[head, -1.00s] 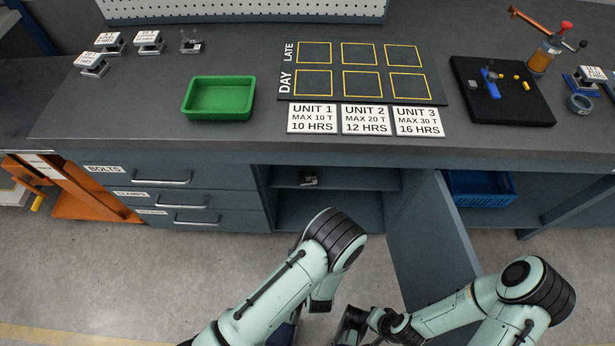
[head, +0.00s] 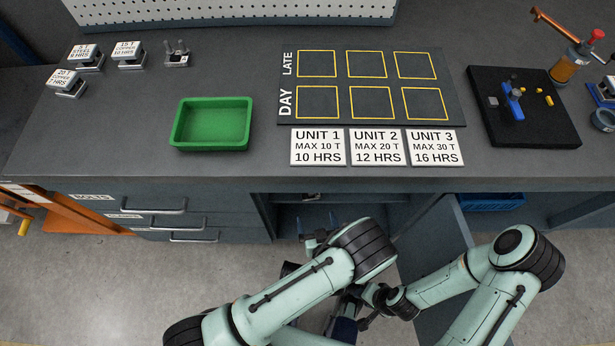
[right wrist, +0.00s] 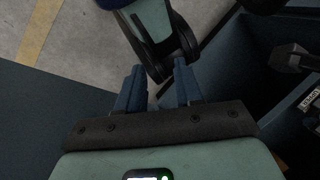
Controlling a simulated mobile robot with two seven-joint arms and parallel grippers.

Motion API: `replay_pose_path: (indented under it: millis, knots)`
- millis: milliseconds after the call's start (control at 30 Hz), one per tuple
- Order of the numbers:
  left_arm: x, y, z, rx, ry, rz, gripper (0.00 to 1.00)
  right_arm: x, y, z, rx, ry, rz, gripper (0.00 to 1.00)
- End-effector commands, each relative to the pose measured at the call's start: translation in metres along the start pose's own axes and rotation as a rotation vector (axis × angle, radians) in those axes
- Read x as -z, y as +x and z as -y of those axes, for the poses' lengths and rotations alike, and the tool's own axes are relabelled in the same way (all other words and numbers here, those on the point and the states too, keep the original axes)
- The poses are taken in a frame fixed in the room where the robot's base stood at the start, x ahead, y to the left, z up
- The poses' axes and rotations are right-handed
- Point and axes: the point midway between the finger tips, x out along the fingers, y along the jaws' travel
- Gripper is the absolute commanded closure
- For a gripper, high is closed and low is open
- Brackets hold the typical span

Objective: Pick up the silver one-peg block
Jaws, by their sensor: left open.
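A small grey-silver block (head: 310,196) sits in the open cabinet below the bench. It shows only partly under the bench edge, and I cannot count its pegs. My left gripper (head: 317,222) is at the cabinet opening, just below the block in the head view. Its blue fingers are apart, with nothing seen between them. Another silver block (head: 177,58), unlabelled and with upright pegs, stands at the bench's back left. My right gripper (right wrist: 158,84) has its two blue fingers apart and empty in the right wrist view. In the head view it is mostly hidden by my arms.
Labelled blocks (head: 130,54) stand at the bench's left, near a green tray (head: 210,146). A yellow-squared board (head: 370,85) and a black tool mat (head: 530,125) lie to the right. The open cabinet door (head: 435,235) stands close to my arms. Drawers (head: 160,222) are left of the opening.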

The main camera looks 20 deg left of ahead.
Motion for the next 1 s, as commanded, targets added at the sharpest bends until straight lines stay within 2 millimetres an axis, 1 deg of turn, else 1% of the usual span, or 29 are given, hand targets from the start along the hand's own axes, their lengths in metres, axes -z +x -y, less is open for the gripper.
replay_pose_path:
  millis: [67,167,400,500,767,1000]
  knots:
    - [0.0,0.0,0.0,-0.001,0.0,0.001,0.02,0.0,0.0,-0.001,-0.001,0.001,0.0,0.64]
    - [-0.001,0.009,-0.001,0.0,-0.001,0.001,0.02,0.002,0.002,-0.002,-0.001,0.002,-0.005,0.64]
    - [-0.002,0.055,0.0,0.002,-0.001,0.0,0.02,0.016,0.011,-0.005,-0.004,0.006,-0.044,0.64]
    - [-0.002,0.07,0.0,0.001,-0.001,0.001,0.02,0.021,0.014,-0.007,-0.004,0.007,-0.059,0.64]
    - [-0.002,0.09,-0.002,-0.001,-0.001,0.001,0.02,0.029,0.018,-0.008,-0.005,0.008,-0.081,0.64]
    - [-0.005,0.125,-0.004,0.001,0.0,0.0,0.02,0.048,0.029,-0.013,-0.008,0.012,-0.13,0.64]
